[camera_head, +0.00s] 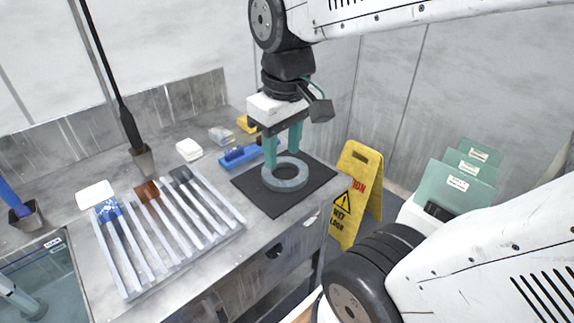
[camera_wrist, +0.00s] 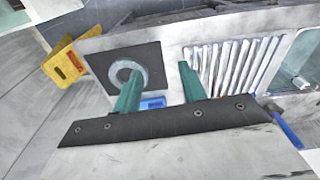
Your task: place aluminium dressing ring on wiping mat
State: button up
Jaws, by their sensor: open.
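The grey dressing ring (camera_head: 285,184) lies flat on the dark wiping mat (camera_head: 273,206), near its middle. The wrist view shows the ring (camera_wrist: 143,72) and the mat (camera_wrist: 98,60) left of centre, with one finger covering part of the ring's edge. My gripper (camera_head: 282,160) has two teal fingers spread apart, with nothing held between them. Its fingertips are at the ring's far side in the head view; I cannot tell whether they touch it. In the wrist view my gripper (camera_wrist: 159,68) points past the ring's right side.
A slatted rack (camera_head: 168,238) stands left of the mat. A blue object (camera_head: 236,157) lies just behind the mat, with small blocks nearby. A yellow wet-floor sign (camera_head: 357,190) stands off the bench's right end. A water-filled basin (camera_head: 45,275) is at the left.

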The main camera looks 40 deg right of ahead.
jog(key=s+a+m, duration=0.1)
jog(key=s+a, duration=0.1)
jog(key=s, duration=0.4)
jog(key=shift+a+f, duration=0.3)
